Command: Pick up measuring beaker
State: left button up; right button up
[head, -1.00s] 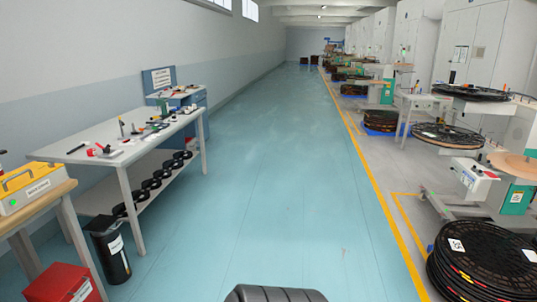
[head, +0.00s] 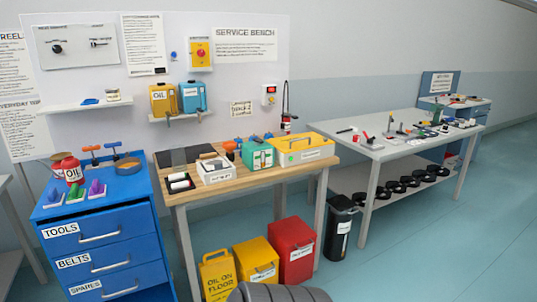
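I cannot make out a measuring beaker for certain in the head view. Several small items stand on the wooden service bench (head: 185,196), too small to tell apart fully. A small pale container (head: 113,95) sits on the left wall shelf, but I cannot tell what it is. A yellow oil can (head: 163,100) and a blue can (head: 193,97) stand on the other wall shelf. Neither of my grippers shows in the head view.
A blue drawer cabinet (head: 100,250) with a red oil can (head: 72,170) on top stands left. Yellow and red bins (head: 292,251) and a black bin (head: 339,226) stand on the floor. A grey table (head: 378,152) is further right. Blue floor is open at right.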

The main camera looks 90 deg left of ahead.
aim_at(177, 152)
jog(key=u, duration=3.45)
jog(key=i+z, duration=0.3)
